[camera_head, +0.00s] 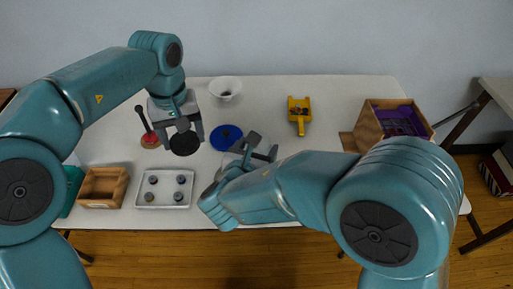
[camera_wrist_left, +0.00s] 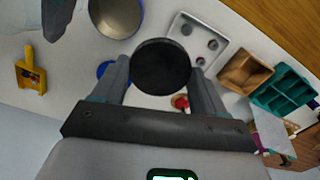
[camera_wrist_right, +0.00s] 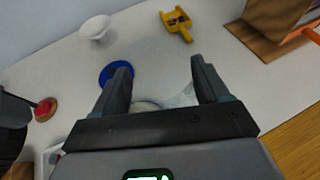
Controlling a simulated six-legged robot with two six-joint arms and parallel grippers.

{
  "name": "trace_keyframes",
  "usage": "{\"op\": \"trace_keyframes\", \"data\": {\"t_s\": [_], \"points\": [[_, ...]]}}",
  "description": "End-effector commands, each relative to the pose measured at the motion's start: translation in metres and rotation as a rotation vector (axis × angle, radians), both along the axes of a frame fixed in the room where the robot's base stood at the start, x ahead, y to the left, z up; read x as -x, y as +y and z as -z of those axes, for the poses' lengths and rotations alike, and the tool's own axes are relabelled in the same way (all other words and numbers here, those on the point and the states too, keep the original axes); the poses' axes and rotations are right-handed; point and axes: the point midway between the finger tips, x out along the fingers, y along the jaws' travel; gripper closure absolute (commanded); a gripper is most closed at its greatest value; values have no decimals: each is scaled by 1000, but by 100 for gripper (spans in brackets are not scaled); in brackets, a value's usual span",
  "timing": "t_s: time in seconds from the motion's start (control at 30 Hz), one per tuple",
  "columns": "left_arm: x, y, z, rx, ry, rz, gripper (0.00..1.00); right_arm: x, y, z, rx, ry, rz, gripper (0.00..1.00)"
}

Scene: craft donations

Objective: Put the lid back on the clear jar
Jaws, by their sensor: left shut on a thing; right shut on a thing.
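The black round lid (camera_head: 184,144) is held between the fingers of my left gripper (camera_head: 180,128), up above the table on the left. It also shows in the left wrist view (camera_wrist_left: 160,66), clamped flat between both fingertips. The clear jar (camera_wrist_left: 117,14) shows its open round mouth at the top of the left wrist view, to the left of the lid and apart from it. My right gripper (camera_wrist_right: 160,75) is shut on the jar, whose see-through wall shows between the fingers. In the head view my right arm and gripper (camera_head: 258,147) hide most of the jar.
A blue disc (camera_head: 226,137) lies behind the jar. A white bowl (camera_head: 225,87) and yellow scoop-like tray (camera_head: 299,113) stand farther back.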

Motion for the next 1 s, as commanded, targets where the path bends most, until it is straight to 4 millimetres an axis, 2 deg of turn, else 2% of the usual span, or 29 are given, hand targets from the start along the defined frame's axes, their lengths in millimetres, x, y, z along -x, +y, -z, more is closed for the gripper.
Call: {"op": "trace_keyframes", "data": {"t_s": [0.1, 0.23, 0.4, 0.5, 0.7, 1.0], "points": [[-9, -37, -32, 2, -5, 15, 56, 0, 0, 0, 0, 0, 0, 80], [-12, -80, -59, 1, -1, 59, 56, 0, 0, 0, 0, 0, 0, 80], [-11, -130, -76, -1, 1, 136, 56, 0, 0, 0, 0, 0, 0, 80], [-5, -150, -77, 0, 2, 176, 56, 0, 0, 0, 0, 0, 0, 80], [2, -165, -78, 1, 1, 209, 56, 0, 0, 0, 0, -1, 0, 80], [2, -165, -78, 1, 1, 210, 56, 0, 0, 0, 0, 0, 0, 80]]}}
